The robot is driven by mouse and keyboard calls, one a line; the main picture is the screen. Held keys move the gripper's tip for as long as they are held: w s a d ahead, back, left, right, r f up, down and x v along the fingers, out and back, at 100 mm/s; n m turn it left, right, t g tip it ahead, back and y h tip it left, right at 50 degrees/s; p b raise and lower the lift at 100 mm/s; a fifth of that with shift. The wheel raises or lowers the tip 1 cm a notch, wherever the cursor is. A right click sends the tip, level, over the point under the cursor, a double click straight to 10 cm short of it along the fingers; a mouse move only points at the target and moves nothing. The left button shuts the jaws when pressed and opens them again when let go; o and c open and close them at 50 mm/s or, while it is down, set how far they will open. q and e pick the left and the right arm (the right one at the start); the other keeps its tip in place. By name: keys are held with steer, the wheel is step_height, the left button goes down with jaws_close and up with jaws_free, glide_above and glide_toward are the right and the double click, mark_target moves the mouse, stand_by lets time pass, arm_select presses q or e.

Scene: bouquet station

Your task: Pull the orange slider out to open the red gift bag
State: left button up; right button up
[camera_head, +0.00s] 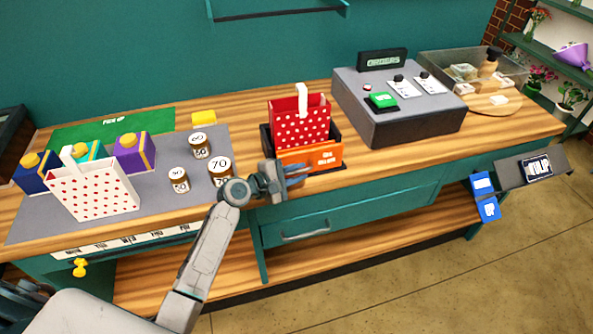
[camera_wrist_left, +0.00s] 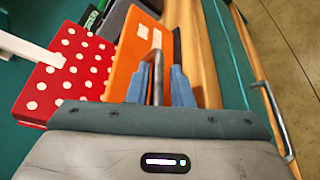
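The red gift bag (camera_head: 300,122) with white dots stands upright in a dark holder on the counter, a white handle strip at its top. It also shows in the left wrist view (camera_wrist_left: 75,72). The orange slider (camera_head: 311,158) is the panel at the holder's front, below the bag; it also shows in the left wrist view (camera_wrist_left: 130,55). My left gripper (camera_head: 298,174) is in front of the slider. In the left wrist view its blue fingers (camera_wrist_left: 162,80) stand either side of a thin grey bar (camera_wrist_left: 157,82), with a small gap visible on one side. My right gripper is out of view.
A white dotted bag (camera_head: 95,190), coloured boxes and several round weights (camera_head: 179,180) are on the grey mat to the left. A grey console (camera_head: 400,110) stands to the right. A drawer (camera_head: 345,217) with a handle is under the counter.

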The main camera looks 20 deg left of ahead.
arm_select(q)
steer(key=shift+s+a, duration=0.1)
steer(key=shift+s, duration=0.05)
steer(key=b+v, duration=0.3)
steer(key=v, duration=0.7)
steer(key=shift+s, duration=0.15)
steer(key=shift+a, duration=0.15)
